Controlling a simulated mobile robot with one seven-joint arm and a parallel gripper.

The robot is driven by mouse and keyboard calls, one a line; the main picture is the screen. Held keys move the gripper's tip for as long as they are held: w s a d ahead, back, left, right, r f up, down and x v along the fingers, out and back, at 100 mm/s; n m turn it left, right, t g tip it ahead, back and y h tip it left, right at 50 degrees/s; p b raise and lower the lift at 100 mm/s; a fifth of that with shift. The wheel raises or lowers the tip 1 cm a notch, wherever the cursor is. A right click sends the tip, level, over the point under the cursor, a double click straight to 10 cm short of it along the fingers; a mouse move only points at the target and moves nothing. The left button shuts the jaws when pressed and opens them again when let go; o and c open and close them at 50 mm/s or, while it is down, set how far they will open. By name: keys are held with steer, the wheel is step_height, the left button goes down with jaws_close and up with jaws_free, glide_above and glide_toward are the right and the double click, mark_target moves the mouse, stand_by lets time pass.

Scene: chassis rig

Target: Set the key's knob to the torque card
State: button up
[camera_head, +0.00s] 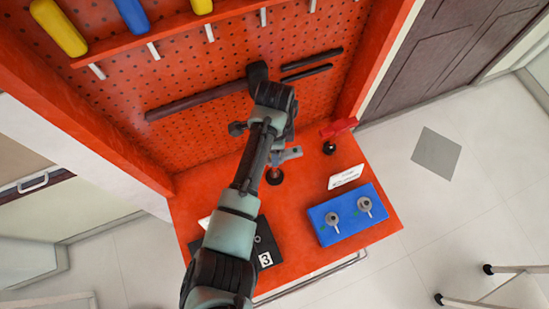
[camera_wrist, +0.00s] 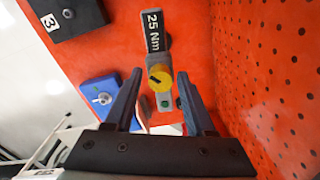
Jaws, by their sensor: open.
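In the wrist view, the key's yellow round knob (camera_wrist: 159,78) carries a black pointer mark and sits on a grey body (camera_wrist: 166,101) with a small green spot. The torque card (camera_wrist: 154,31), dark with white "25 Nm" lettering, is just above the knob in the picture. My gripper (camera_wrist: 159,73) is open, with one finger on each side of the knob in the picture. I see no contact, and the gap in depth is hard to judge. In the head view my arm hides much of this area.
A blue block (camera_head: 323,226) with two grey knobs stands at the bench's right front. A white card (camera_head: 346,177) and a red tool (camera_head: 338,128) are behind it. A black box (camera_head: 266,240) marked 3 is partly behind my arm. The orange pegboard (camera_head: 200,80) rises at the back.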

steer(key=n+p, duration=0.2)
steer(key=n, duration=0.4)
steer(key=shift+d+r, duration=0.1)
steer(key=shift+r, duration=0.05)
steer(key=n, duration=0.4)
steer(key=shift+p, duration=0.4)
steer(key=c, duration=0.8)
steer(key=shift+c, duration=0.2)
